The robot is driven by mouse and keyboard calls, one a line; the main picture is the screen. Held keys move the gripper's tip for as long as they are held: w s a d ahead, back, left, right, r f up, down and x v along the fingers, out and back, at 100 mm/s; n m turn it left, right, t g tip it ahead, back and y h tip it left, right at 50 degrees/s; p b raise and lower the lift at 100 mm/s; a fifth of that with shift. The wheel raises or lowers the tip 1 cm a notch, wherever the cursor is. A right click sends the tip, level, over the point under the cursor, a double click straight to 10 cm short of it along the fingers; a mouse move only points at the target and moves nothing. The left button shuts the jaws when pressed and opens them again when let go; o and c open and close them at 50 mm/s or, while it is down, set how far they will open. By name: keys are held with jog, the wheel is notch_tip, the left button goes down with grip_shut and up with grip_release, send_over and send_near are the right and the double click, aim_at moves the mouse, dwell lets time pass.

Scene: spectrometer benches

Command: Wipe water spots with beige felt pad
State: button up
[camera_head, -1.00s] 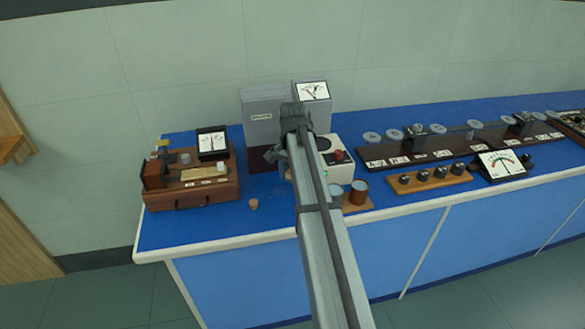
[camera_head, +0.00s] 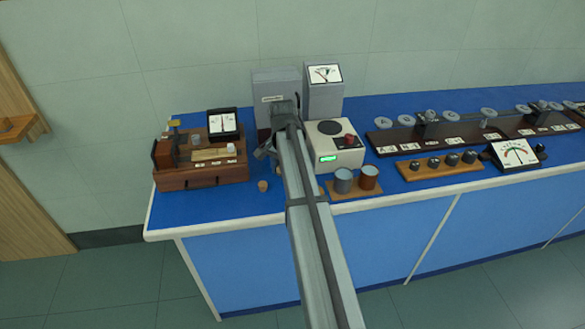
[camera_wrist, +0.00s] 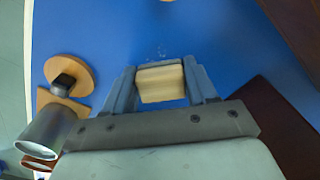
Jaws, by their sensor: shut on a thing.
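The beige felt pad (camera_wrist: 161,82) is a small pale block in the wrist view. My gripper (camera_wrist: 160,85) is shut on it, with one blue-grey finger against each side. A few faint, clear ring-like water spots (camera_wrist: 160,52) lie on the blue bench top just beyond the pad's upper edge. I cannot tell whether the pad touches the bench. In the head view, my arm hides most of the gripper and the pad, and I cannot make out the spots.
The wooden instrument box (camera_head: 202,177) is to the left. The white device (camera_head: 335,157) and two cups on a wooden board (camera_head: 357,193) are to the right. Grey boxes (camera_head: 277,82) stand behind.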

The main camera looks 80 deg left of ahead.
jog(key=shift+s, duration=0.8)
jog(key=shift+w, duration=3.55)
jog(key=shift+w+r, duration=0.1)
jog(key=shift+r, duration=0.05)
notch_tip(320, 180, up, 8)
